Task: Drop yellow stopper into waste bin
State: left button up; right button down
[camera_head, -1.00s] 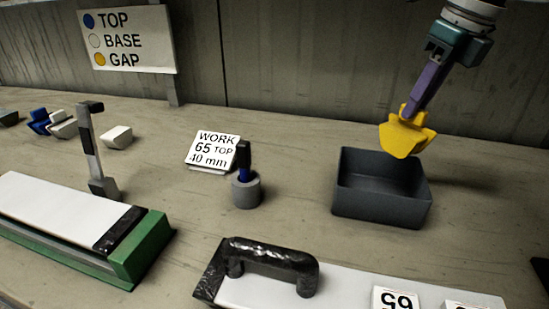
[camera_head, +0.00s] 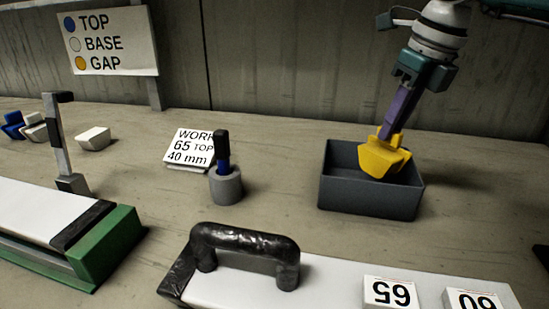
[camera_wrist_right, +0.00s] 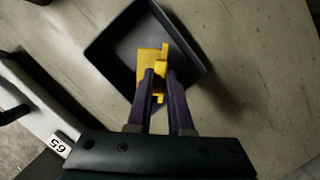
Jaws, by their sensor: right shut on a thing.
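The yellow stopper (camera_head: 384,158) is held in my right gripper (camera_head: 391,133), which is shut on it. The stopper is over the dark grey waste bin (camera_head: 368,203), with its lower part near or just below the rim level; I cannot tell exactly how deep. In the right wrist view the purple fingers grip the stopper (camera_wrist_right: 149,58) against the bin's dark floor, and the bin's walls (camera_wrist_right: 103,58) surround it. My left gripper is not in view.
A grey cup (camera_head: 226,187) with a blue and black tool stands left of the bin by a WORK card (camera_head: 190,147). A white tray with a black handle (camera_head: 245,237) lies in front. White and blue stoppers (camera_head: 94,138) sit far left.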

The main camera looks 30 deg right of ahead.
jog(key=c, duration=0.8)
grip_release()
jog(key=shift+o, duration=0.2)
jog(key=shift+r, duration=0.1)
jog(key=v, duration=0.9)
jog(key=shift+r, duration=0.35)
jog(key=shift+s, duration=0.2)
